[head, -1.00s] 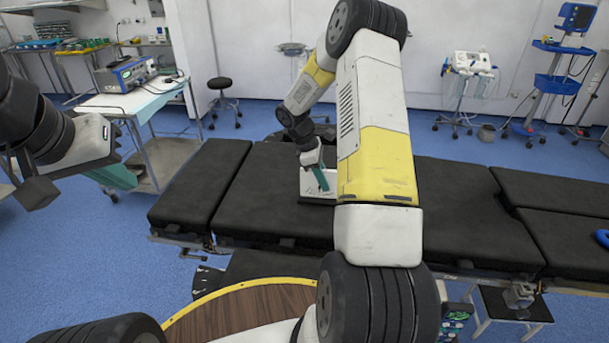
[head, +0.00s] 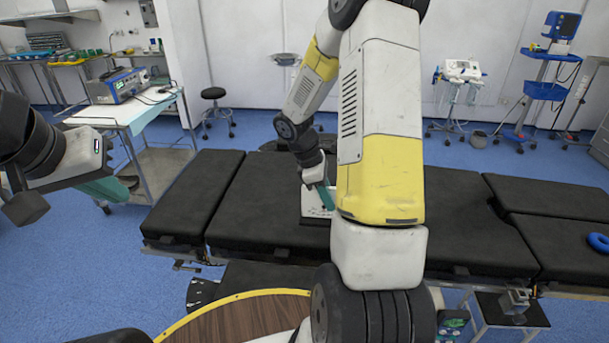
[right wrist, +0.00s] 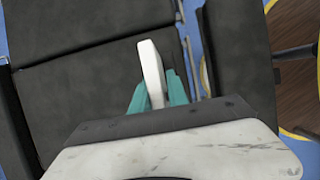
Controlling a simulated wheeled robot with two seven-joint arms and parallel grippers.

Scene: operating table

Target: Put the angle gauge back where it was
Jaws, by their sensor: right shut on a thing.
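The angle gauge, a flat white piece (head: 314,203) with small dark markings, is upright at the black operating table (head: 265,215), near its middle. Whether it touches the padding or hangs just above it I cannot tell. My right gripper (head: 327,193) has its teal fingers shut on it. In the right wrist view the gauge's narrow white edge (right wrist: 151,65) stands between the teal fingers (right wrist: 157,98), over black padding. My right arm hides part of the table behind it. My left gripper (head: 108,190) is at the left, away from the gauge; its finger gap is not clear.
A blue ring (head: 598,242) lies at the table's right end. A white cart (head: 150,118) with a blue device (head: 118,86) stands at back left. A stool (head: 214,105) and wheeled stands are behind. The padding left of the gauge is clear.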

